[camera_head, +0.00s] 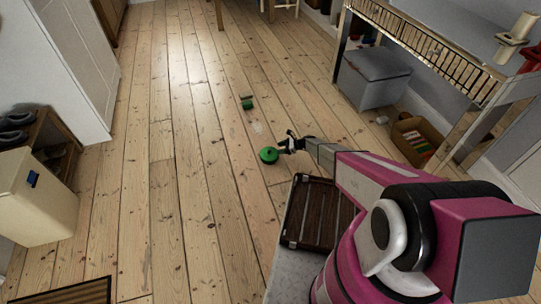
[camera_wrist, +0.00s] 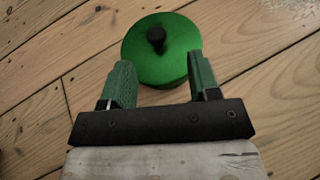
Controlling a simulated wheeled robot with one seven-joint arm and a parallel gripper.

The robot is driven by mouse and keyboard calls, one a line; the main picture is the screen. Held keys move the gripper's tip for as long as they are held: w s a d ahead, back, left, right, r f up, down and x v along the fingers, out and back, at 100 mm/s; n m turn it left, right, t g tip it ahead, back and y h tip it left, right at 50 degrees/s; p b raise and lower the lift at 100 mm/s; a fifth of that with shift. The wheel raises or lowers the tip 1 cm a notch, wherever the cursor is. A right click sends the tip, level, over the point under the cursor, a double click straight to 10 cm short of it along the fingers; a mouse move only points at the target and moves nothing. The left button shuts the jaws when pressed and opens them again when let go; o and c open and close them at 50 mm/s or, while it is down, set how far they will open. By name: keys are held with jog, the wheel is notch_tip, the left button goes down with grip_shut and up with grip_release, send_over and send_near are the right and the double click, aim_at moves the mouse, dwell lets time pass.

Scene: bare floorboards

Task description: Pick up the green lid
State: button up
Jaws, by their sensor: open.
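The green lid (camera_head: 268,155) is round and lies on the floorboards in the middle of the head view. In the wrist view the lid (camera_wrist: 178,62) shows a small black knob on top. My gripper (camera_head: 286,144) is open, its two green fingers apart in the wrist view (camera_wrist: 160,80). The near edge of the lid shows between the fingertips, and most of it lies beyond them. I cannot tell how high the fingers are above the floor or whether they touch the lid.
A small green and dark object (camera_head: 247,103) lies on the floor beyond the lid. A long metal-edged table (camera_head: 425,45) stands at right, with a grey box (camera_head: 372,80) and a cardboard box (camera_head: 417,140) under it. A cream bin (camera_head: 35,200) stands at left. Floor around the lid is clear.

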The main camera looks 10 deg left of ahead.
aim_at(272, 154)
jog(key=x, duration=0.6)
jog(key=shift+s+a+f, duration=0.1)
jog(key=shift+s+f, duration=0.15)
jog(key=shift+c, duration=0.3)
jog(key=c, duration=0.9)
